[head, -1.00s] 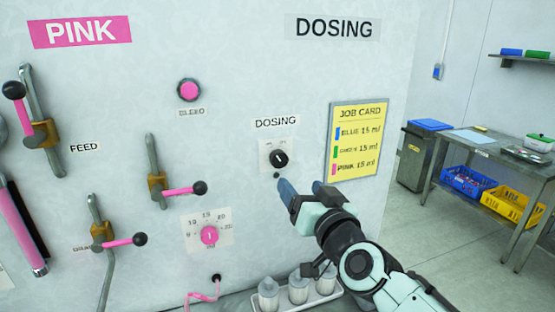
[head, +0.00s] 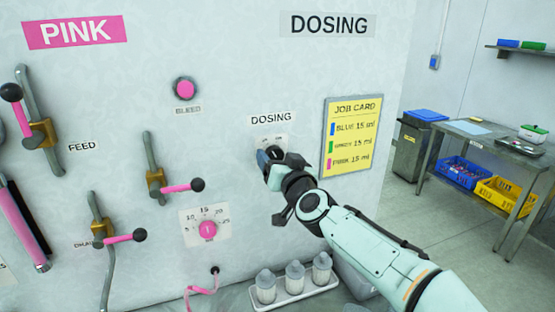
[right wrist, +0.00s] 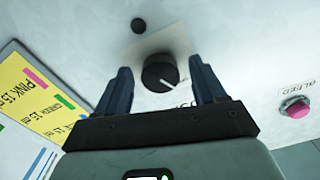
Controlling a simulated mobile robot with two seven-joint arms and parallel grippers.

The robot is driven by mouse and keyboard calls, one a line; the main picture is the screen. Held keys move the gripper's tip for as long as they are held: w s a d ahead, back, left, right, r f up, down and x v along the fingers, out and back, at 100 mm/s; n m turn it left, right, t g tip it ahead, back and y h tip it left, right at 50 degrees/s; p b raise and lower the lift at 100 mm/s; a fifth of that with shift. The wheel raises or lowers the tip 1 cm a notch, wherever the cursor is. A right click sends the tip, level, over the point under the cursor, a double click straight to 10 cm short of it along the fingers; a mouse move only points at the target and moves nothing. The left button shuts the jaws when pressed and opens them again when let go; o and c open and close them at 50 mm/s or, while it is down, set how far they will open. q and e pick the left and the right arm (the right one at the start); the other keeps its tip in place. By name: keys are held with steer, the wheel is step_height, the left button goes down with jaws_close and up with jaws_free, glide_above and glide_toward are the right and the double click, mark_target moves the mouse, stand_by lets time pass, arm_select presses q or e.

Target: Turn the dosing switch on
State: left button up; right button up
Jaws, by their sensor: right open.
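The dosing switch is a black round knob with a white pointer line on a pale plate; it shows clearly in the right wrist view (right wrist: 160,73). In the head view my right gripper (head: 270,155) covers most of it, below the DOSING label (head: 271,118). In the right wrist view the right gripper (right wrist: 162,88) is open, with one dark finger on each side of the knob. A gap shows between the fingers and the knob. My left gripper is not in view.
A pink bleed button (head: 185,89), a pink dial (head: 207,230) and several pink-handled levers are on the panel to the left. A yellow job card (head: 351,137) hangs just right of the switch. White bottles stand on a tray (head: 297,293) below.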

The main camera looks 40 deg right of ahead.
steer(key=c, duration=1.1)
steer(key=shift+o, duration=0.2)
steer(key=shift+m, duration=0.4)
steer(key=m, duration=0.5)
steer(key=shift+a+m, duration=0.1)
steer(key=shift+m, duration=0.3)
steer(key=m, duration=0.5)
steer(key=shift+m, duration=0.3)
steer(key=o, duration=1.1)
steer(key=shift+c, duration=0.2)
